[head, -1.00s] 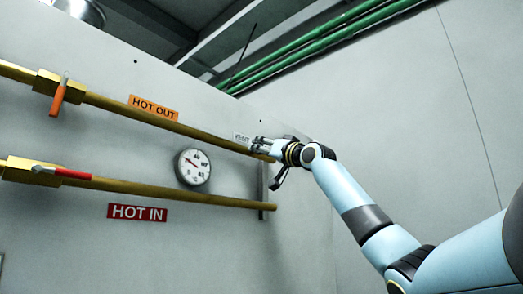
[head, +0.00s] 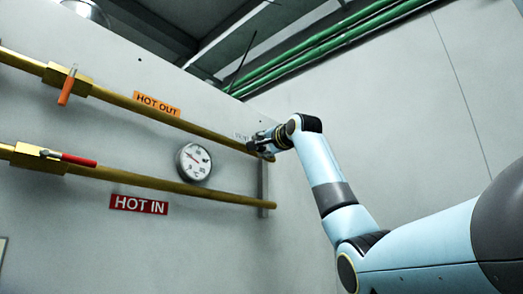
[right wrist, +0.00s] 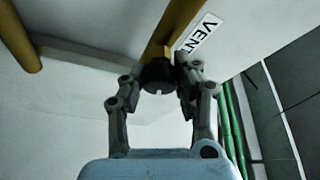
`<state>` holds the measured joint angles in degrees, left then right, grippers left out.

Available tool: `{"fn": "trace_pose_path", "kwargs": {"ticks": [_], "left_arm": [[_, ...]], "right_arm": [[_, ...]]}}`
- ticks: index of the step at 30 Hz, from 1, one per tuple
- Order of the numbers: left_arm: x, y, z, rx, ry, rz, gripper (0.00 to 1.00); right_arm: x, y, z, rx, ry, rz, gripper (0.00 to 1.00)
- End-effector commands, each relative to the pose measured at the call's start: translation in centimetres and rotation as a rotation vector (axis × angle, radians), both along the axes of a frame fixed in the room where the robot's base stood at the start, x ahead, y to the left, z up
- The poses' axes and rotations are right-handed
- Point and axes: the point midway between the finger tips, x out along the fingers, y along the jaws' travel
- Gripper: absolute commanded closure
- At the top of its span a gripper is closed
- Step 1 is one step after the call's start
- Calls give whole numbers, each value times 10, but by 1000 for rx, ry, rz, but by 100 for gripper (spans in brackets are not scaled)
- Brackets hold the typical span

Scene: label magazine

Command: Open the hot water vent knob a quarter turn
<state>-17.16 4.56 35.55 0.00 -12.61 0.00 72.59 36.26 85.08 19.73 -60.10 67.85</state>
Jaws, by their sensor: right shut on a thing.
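The vent knob (right wrist: 158,75) is a dark round piece with a slot, at the end of the upper yellow pipe (head: 200,131). A white VENT label (right wrist: 198,33) is on the wall beside it in the right wrist view. My right gripper (right wrist: 160,80) is shut on the knob, one finger on each side. In the head view my right gripper (head: 262,145) is at the right end of the upper pipe and hides the knob. The knob's turn angle is hard to tell. My left gripper is not in view.
An orange-handled valve (head: 67,86) and a HOT OUT label (head: 156,103) are on the upper pipe's line. The lower pipe (head: 200,193) has a red-handled valve (head: 70,158). A round gauge (head: 193,162) sits between the pipes. A bracket (head: 263,190) stands below my gripper.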

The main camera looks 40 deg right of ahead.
Motion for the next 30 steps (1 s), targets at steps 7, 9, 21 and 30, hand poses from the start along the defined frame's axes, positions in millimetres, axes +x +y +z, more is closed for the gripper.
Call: {"fn": "trace_pose_path", "kwargs": {"ticks": [7, 9, 21, 30], "left_arm": [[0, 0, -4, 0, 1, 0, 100], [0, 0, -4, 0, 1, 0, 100], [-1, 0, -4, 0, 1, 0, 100], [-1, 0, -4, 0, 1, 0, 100]], "right_arm": [[0, 0, 0, 100, 9, 1, 100], [0, 0, -1, 115, 11, 2, 100], [0, 0, -1, 137, 12, 1, 100], [0, 0, -1, 135, 13, 1, 50]]}}
